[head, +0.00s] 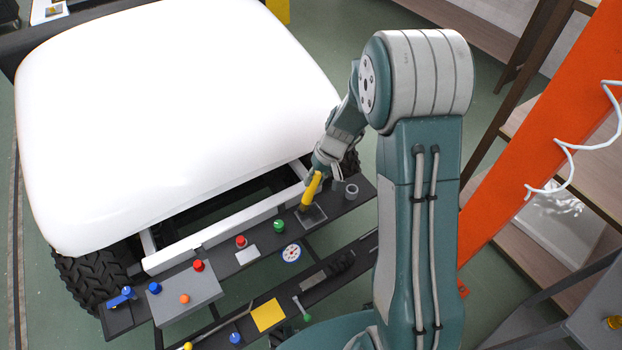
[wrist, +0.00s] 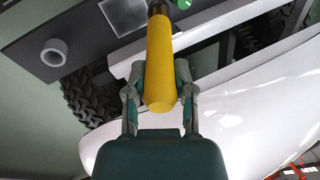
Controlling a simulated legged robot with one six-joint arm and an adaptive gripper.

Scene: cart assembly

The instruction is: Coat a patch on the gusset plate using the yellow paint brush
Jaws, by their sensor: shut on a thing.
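My gripper (head: 317,170) is shut on the yellow paint brush (head: 311,190), near the right end of the dark panel in front of the cart. In the wrist view my gripper (wrist: 158,78) has a finger on each side of the brush's yellow handle (wrist: 161,60). The brush points away from the gripper, its dark lower end close to the panel; its bristles are hidden. A square grey plate, apparently the gusset plate (head: 314,217), lies on the panel beside the brush's lower end. It also shows in the wrist view (wrist: 122,13). I cannot tell whether brush and plate touch.
A grey ring (head: 352,191) stands right of the brush. A green knob (head: 279,226), red knob (head: 241,241) and round dial (head: 292,253) are to its left. The cart's white body (head: 170,110) rises behind. An orange beam (head: 535,130) stands at right.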

